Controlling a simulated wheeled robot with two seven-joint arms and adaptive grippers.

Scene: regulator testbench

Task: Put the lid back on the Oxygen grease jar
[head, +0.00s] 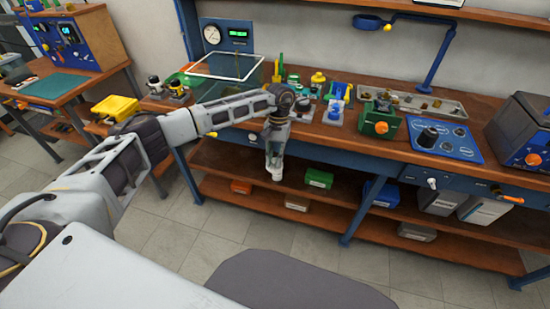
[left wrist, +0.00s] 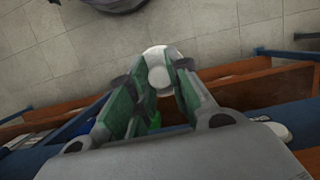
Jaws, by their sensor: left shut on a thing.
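My left gripper (head: 275,165) points down in front of the bench's front edge, above the floor. It is shut on a small round white piece (head: 276,174) that looks like the lid, though its shape is too small to be sure. In the left wrist view the white piece (left wrist: 158,54) sits at the tips of the green-padded fingers (left wrist: 160,90). I cannot pick out the Oxygen grease jar for certain among the small items on the bench. My right gripper is not in view.
The wooden bench (head: 340,141) holds a green vise-like fixture (head: 379,122), a blue panel (head: 447,141), a metal parts tray (head: 412,101) and a clear-sided box (head: 226,67). Bins, including a green one (head: 319,178), stand on the shelf below. A yellow bin (head: 115,107) is at left.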

